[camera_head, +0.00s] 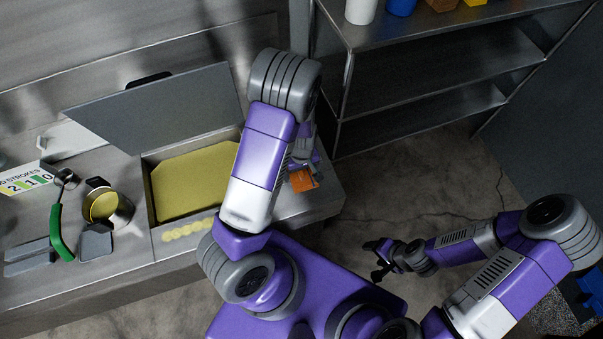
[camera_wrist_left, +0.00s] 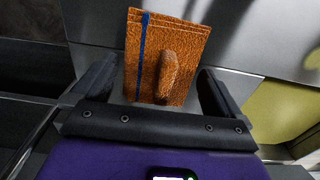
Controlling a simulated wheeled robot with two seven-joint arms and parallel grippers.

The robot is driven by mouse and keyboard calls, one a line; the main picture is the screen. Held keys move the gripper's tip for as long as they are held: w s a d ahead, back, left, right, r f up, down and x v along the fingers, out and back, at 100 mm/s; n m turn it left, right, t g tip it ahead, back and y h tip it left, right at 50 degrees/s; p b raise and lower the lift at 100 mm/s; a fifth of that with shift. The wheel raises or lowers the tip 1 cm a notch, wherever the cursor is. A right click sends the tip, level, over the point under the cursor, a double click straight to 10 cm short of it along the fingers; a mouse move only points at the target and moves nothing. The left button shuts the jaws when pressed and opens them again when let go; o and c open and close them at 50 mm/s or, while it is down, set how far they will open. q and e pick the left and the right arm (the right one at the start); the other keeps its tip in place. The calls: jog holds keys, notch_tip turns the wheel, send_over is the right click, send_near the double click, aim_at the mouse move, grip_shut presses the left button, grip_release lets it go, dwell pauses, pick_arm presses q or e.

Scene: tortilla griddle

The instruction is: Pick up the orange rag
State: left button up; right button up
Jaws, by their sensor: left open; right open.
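The orange rag (camera_head: 304,180) lies on the steel counter (camera_head: 318,202) near its right end, partly hidden behind my left arm in the head view. In the left wrist view the rag (camera_wrist_left: 150,45) is flat with a blue stripe along its left side and a raised fold near its middle. My left gripper (camera_wrist_left: 158,85) is open, with one finger on either side of the rag's near part; I cannot tell whether they touch it. My right gripper (camera_head: 379,261) is open and empty, over the floor at the right.
A griddle (camera_head: 151,222) with a yellow surface and a raised grey lid (camera_head: 160,105) is left of my left arm. A steel shelf (camera_head: 440,42) stands at the back right.

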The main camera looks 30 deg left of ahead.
pick_arm(q)
jog(key=c, duration=0.8)
jog(key=shift+o, duration=0.2)
jog(key=shift+r, duration=0.1)
